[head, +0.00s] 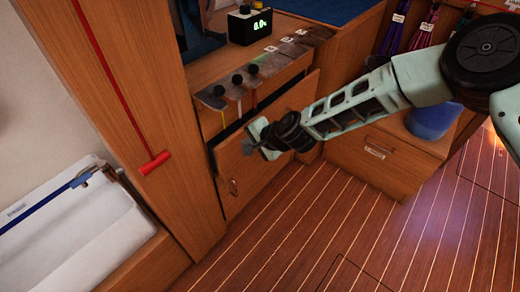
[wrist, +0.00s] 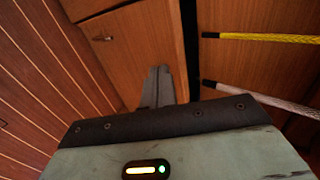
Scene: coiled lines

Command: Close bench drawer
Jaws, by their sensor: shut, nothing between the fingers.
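The bench drawer (head: 262,163) is a wooden front with a small handle (head: 233,187), below the bench top. A dark gap runs along its upper edge, so it appears to stand a little open. In the wrist view the drawer front (wrist: 140,45) fills the middle, with the dark gap to its right and the handle (wrist: 102,38) to its left. My gripper (head: 247,146) is shut and empty, in front of the upper part of the drawer front. Its fingertips (wrist: 158,72) point at the wood; I cannot tell whether they touch. My gripper and forearm hide part of the drawer.
Levers with black knobs (head: 237,79) line the bench edge, and a yellow line (wrist: 265,37) and a pale line (wrist: 255,97) hang close by. A blue tub (head: 433,120) stands on a lower wooden locker (head: 372,165) at right. The striped floor (head: 300,235) in front is clear.

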